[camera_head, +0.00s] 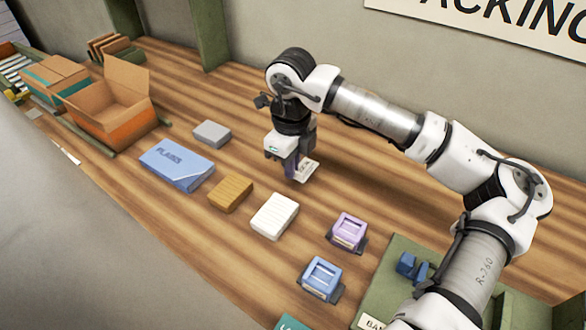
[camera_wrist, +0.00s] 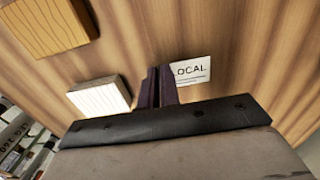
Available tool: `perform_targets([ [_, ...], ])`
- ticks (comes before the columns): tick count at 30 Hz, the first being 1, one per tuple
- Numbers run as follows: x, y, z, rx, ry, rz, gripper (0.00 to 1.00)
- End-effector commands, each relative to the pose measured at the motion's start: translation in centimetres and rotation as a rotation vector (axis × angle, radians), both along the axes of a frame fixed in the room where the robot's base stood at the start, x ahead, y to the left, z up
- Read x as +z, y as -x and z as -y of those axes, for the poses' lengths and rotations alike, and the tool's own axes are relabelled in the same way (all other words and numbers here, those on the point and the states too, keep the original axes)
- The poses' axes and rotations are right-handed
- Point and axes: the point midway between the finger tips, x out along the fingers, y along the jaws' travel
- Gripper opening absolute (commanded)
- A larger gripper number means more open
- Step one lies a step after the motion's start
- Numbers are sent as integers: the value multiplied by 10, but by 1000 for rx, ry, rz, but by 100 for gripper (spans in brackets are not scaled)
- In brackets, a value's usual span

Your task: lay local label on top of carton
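An orange carton (camera_head: 125,126) with raised flaps stands open at the left. Behind it is a second carton (camera_head: 75,84) with a teal band. Both cartons are far from my gripper.
On the wooden table (camera_head: 190,250) lie a blue pack (camera_head: 176,164), a grey block (camera_head: 212,133), a brown block (camera_head: 230,193) and a white block (camera_head: 273,215). Purple (camera_head: 347,231) and blue (camera_head: 322,277) holders stand nearer, by a green tray (camera_head: 375,285). A green post (camera_head: 210,35) rises at the back.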

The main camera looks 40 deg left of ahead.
Motion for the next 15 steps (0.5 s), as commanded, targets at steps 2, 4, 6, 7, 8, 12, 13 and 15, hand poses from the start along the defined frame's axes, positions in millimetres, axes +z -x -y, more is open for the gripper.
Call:
perform_targets([
  [2,11,0,0,0,0,4,0],
  [4,24,0,0,0,-1,5,0],
  [6,40,-1,0,-1,-1,6,0],
  [7,47,0,0,0,0,5,0],
  [8,55,-1,0,-1,0,7,0],
  [12,94,0,-1,0,0,5,0],
  [13,102,0,-1,0,-2,6,0],
  [15,120,0,-1,-1,0,5,0],
])
